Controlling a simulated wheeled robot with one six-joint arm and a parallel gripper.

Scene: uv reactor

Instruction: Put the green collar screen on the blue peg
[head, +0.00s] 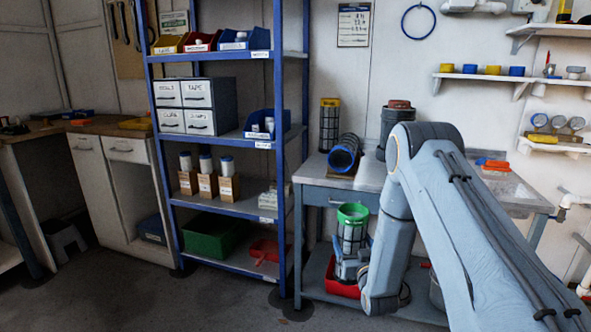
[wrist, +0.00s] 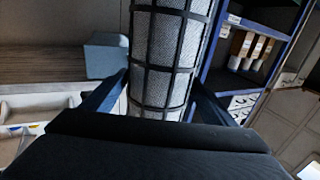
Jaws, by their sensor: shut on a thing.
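The green collar screen (head: 352,232) is a mesh cylinder with dark bands and a bright green collar at its top. It stands nearly upright in front of the workbench in the head view. My gripper (head: 350,264) is shut around its lower part. In the wrist view the mesh body of the screen (wrist: 166,58) sits between the two blue fingers of my gripper (wrist: 157,98); its collar is out of that view. I cannot make out the blue peg in either view.
On the workbench (head: 318,176), a blue-collared screen (head: 344,153) lies on its side and a yellow-collared screen (head: 329,124) stands behind it. A dark canister (head: 397,124) stands nearby. A red bin (head: 340,284) sits low behind my gripper. The blue shelf rack (head: 297,210) is close on the left.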

